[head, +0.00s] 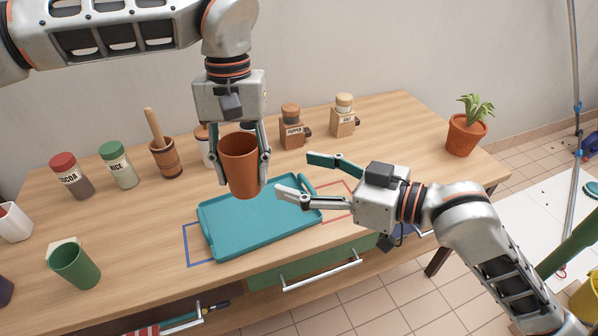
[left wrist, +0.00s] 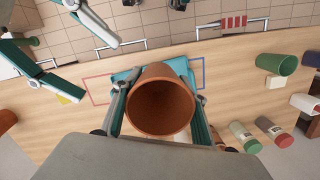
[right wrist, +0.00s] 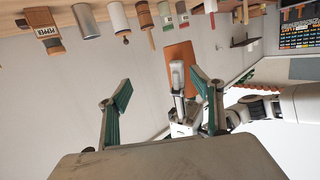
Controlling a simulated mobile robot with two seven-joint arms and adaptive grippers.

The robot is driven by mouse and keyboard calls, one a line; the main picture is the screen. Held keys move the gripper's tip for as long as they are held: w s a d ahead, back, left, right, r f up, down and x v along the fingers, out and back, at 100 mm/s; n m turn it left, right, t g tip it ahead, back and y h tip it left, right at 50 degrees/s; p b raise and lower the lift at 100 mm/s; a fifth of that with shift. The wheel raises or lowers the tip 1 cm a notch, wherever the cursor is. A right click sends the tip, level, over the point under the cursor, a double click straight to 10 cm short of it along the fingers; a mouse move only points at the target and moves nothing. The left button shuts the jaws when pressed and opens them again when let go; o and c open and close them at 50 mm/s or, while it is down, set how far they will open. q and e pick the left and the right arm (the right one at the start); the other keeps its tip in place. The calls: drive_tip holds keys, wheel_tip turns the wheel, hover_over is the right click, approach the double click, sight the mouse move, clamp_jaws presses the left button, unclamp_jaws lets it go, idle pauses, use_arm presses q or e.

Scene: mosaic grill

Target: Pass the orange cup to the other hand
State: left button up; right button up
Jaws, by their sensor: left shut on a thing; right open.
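The orange cup (head: 240,165) is held upright above the teal tray (head: 262,228) in the head view. My left gripper (head: 238,152) is shut on it from above, a finger on each side. In the left wrist view the cup (left wrist: 160,105) shows its open mouth between the fingers. My right gripper (head: 298,178) is open and empty, to the right of the cup, with its fingers pointing left toward it. In the right wrist view the cup (right wrist: 180,70) appears beyond and between the open fingers, apart from them.
A green cup (head: 75,266) stands at the front left. Cocoa (head: 72,178) and rice (head: 118,165) jars, a mortar with pestle (head: 165,158), and pepper (head: 292,128) and salt (head: 343,115) mills line the back. A potted plant (head: 466,130) stands at the right end.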

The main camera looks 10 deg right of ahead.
sight(239, 166)
drive_tip(key=s+a+r+n+g+y, duration=0.1)
drive_tip(key=s+a+r+n+g, duration=0.1)
drive_tip(key=s+r, duration=0.15)
drive_tip(key=x, duration=1.1)
drive_tip(key=shift+w+a, duration=0.15)
drive_tip(key=shift+w, duration=0.35)
drive_tip(key=shift+t, duration=0.3)
drive_tip(key=c, duration=1.2)
drive_tip(key=o, duration=1.2)
